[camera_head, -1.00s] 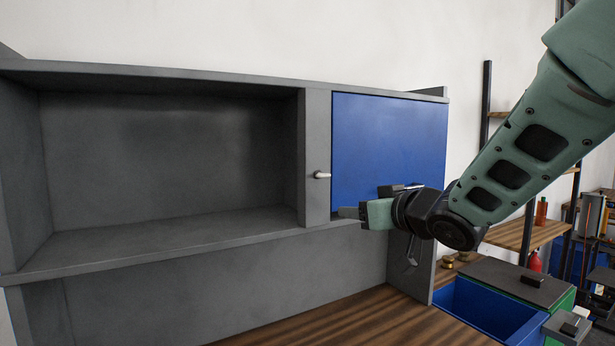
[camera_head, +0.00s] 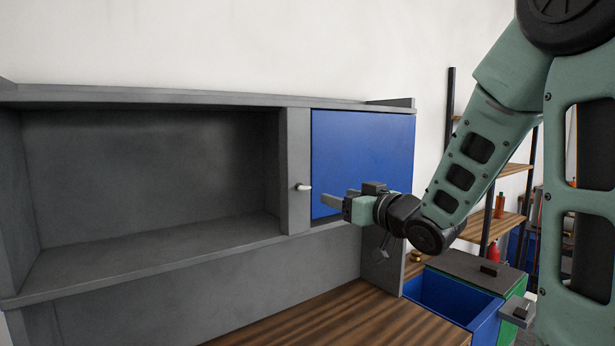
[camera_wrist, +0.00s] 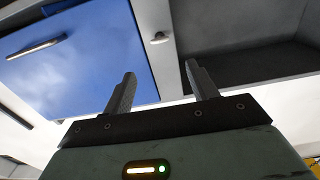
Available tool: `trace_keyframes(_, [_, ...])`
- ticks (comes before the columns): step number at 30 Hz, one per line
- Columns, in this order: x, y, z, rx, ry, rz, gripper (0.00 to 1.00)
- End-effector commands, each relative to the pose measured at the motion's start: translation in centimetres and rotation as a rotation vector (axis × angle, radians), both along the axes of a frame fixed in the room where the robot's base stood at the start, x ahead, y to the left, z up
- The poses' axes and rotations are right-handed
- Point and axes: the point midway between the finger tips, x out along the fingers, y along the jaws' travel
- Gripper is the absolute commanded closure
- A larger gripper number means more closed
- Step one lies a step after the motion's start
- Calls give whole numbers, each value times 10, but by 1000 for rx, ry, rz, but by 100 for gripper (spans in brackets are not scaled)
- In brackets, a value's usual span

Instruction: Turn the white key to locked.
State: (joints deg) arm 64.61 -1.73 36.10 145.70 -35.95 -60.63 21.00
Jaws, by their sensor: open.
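The white key (camera_head: 303,187) sticks out of the grey upright (camera_head: 298,150) just left of the blue door (camera_head: 362,150). In the wrist view the key (camera_wrist: 159,38) shows beyond the fingertips, between their lines. My gripper (camera_head: 330,200) is open and empty, in front of the lower part of the blue door. It is to the right of the key and a little lower, apart from it. In the wrist view both fingers of my gripper (camera_wrist: 160,78) stand apart with nothing between them.
An open grey shelf compartment (camera_head: 150,170) lies left of the key. A wooden worktop (camera_head: 340,320) is below. A blue bin (camera_head: 450,298) and shelving with bottles stand at the right. The space in front of the key looks clear.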

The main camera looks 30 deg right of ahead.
Motion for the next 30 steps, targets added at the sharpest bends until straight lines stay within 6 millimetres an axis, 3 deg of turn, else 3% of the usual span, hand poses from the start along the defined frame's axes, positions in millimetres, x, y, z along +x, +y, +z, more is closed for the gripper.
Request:
trace_keyframes(19, [44,4,3,5,7,-3,42])
trace_keyframes(30, [106,6,1,2,5,-4,42])
